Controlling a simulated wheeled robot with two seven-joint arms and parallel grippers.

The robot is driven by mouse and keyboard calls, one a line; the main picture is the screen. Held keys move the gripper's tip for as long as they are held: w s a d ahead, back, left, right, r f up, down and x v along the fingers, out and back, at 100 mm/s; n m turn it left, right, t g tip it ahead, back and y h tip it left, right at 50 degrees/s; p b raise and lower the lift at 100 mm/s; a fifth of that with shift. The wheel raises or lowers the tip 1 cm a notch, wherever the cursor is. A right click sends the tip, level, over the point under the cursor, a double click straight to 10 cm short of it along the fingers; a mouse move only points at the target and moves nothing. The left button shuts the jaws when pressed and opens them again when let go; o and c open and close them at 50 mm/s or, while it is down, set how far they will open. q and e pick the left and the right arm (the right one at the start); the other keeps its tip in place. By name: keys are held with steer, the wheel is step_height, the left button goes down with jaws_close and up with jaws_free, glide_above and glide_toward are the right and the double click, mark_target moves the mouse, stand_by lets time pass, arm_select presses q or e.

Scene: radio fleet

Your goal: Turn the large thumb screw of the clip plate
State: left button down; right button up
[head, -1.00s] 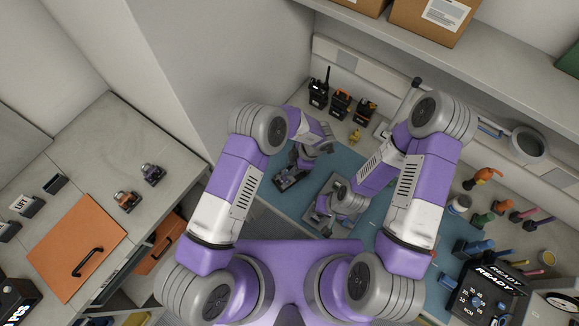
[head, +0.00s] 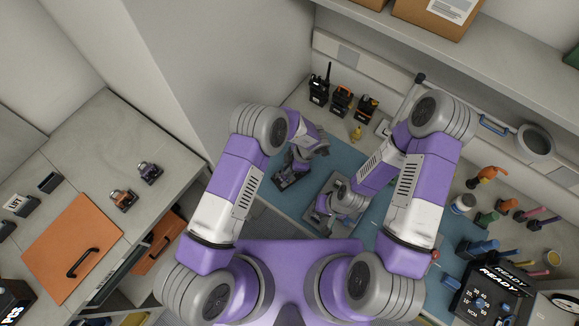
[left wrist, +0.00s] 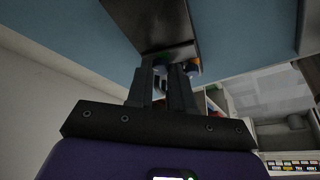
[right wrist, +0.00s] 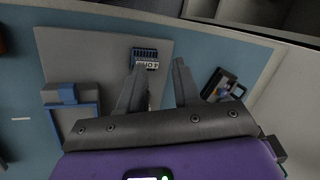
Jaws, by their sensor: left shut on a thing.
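A dark plate-like unit, perhaps the clip plate (head: 284,180), lies on the blue mat; its dark underside or face also shows in the left wrist view (left wrist: 150,22). My left gripper (head: 298,165) is at its edge, fingers close together (left wrist: 166,68) and shut on a small part, apparently the large thumb screw, mostly hidden between them. Small green and blue bits show beside the fingertips. My right gripper (right wrist: 158,63) is open above a grey tray (right wrist: 85,55), apart from the dark unit (right wrist: 222,85).
The grey tray holds a blue frame (right wrist: 72,115) and a small blue labelled block (right wrist: 145,58). Several radios (head: 341,98) stand at the back wall. Tools and bottles (head: 487,175) stand at right. An orange panel (head: 72,240) lies on the left counter.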

arm_select(q)
steer(key=shift+m, duration=0.5)
stand_by(0.8)
steer(key=c, duration=1.3)
jaws_free()
steer(key=shift+o, duration=0.2)
steer(key=shift+r, duration=0.1)
steer(key=v, duration=0.7)
steer(key=shift+s+r, duration=0.15)
steer(key=shift+r, duration=0.1)
steer(key=shift+d, duration=0.1)
